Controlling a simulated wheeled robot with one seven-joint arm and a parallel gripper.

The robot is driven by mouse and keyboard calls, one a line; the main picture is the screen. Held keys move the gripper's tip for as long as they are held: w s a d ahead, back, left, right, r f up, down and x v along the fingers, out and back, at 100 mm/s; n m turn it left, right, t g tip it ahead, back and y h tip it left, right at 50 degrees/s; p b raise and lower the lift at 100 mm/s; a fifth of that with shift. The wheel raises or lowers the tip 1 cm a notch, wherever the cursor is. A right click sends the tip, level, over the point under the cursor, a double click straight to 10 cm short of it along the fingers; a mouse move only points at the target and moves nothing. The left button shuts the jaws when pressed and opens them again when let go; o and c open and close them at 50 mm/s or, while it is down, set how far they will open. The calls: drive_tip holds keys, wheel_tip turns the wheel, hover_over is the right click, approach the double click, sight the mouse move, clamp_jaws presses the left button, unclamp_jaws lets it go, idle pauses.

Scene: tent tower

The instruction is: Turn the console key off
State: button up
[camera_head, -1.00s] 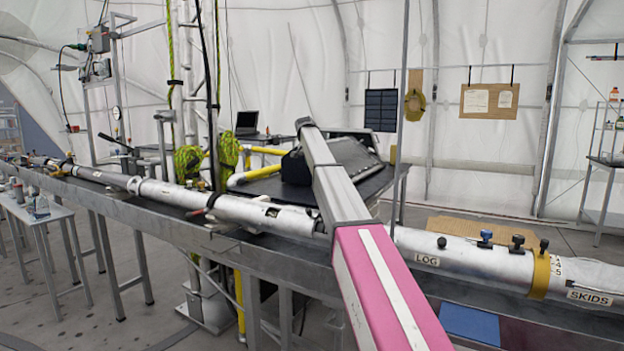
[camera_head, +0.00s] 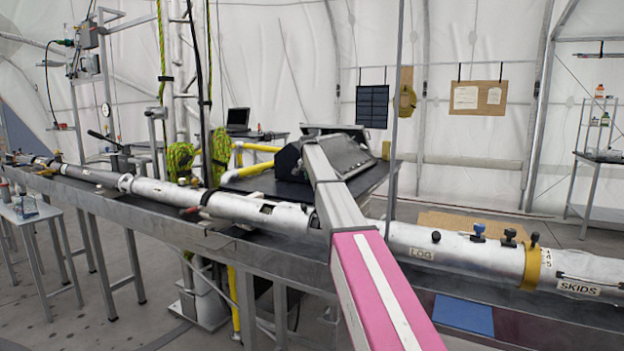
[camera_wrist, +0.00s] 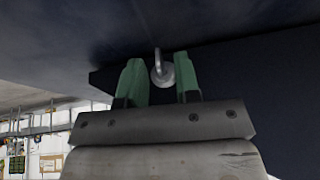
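The console (camera_head: 348,152), a dark sloped unit, sits on a black table behind the long pipe rack. My arm reaches over the rack towards it in the head view, and my gripper is hidden there. In the wrist view my gripper (camera_wrist: 160,80) has its two green fingertips apart beneath a dark overhanging surface. A small rounded metal piece (camera_wrist: 161,70), likely the console key, shows between the fingertips, nearer the right one. I see a gap at the left fingertip; contact on the right cannot be told. Which way the key is turned is unclear.
The long silver pipe (camera_head: 460,253) on its metal rack (camera_head: 180,232) lies across the front, under my arm. A yellow rail (camera_head: 250,170) stands left of the console. A thin vertical pole (camera_head: 396,110) rises just right of it. Dark panels close in around my gripper.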

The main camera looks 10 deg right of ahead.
drive_tip(key=shift+f, duration=0.2)
clamp_jaws()
drive_tip(key=shift+w, duration=0.1)
drive_tip(key=shift+a+h, duration=0.1)
drive_tip(key=shift+h, duration=0.3)
drive_tip(key=shift+g, duration=0.4)
unclamp_jaws()
drive_tip(key=shift+f, duration=0.1)
